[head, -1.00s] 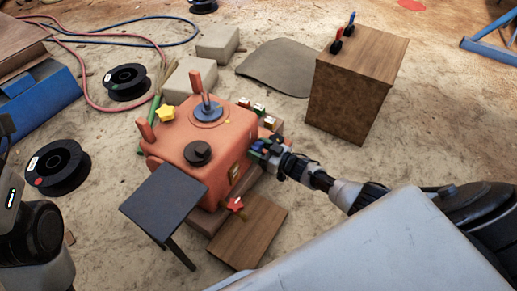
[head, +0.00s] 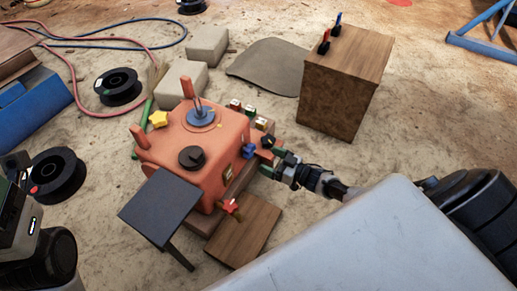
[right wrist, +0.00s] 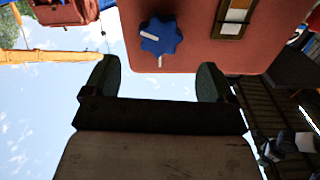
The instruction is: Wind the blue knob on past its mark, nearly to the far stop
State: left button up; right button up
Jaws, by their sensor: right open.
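The blue knob (head: 267,142) is on the side face of the orange crusher (head: 222,150). In the right wrist view the lobed blue knob (right wrist: 165,42) has a white pointer line towards the left. A short white mark (right wrist: 160,61) lies on the face just below it. My right gripper (head: 272,163) is open and empty, just off that face and apart from the knob. In the right wrist view its two fingers (right wrist: 158,78) stand wide apart below the knob. My left arm shows at the left edge, but its jaws cannot be made out.
A red star knob (head: 232,207), a yellow star knob (head: 158,119) and a black knob (head: 192,158) are on the crusher. A dark table (head: 158,205) stands in front. A wooden cabinet (head: 345,85) stands at the back right. Sandy ground is open between.

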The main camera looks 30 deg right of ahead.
jog(key=shift+v, duration=1.55)
jog(key=shift+w, duration=0.1)
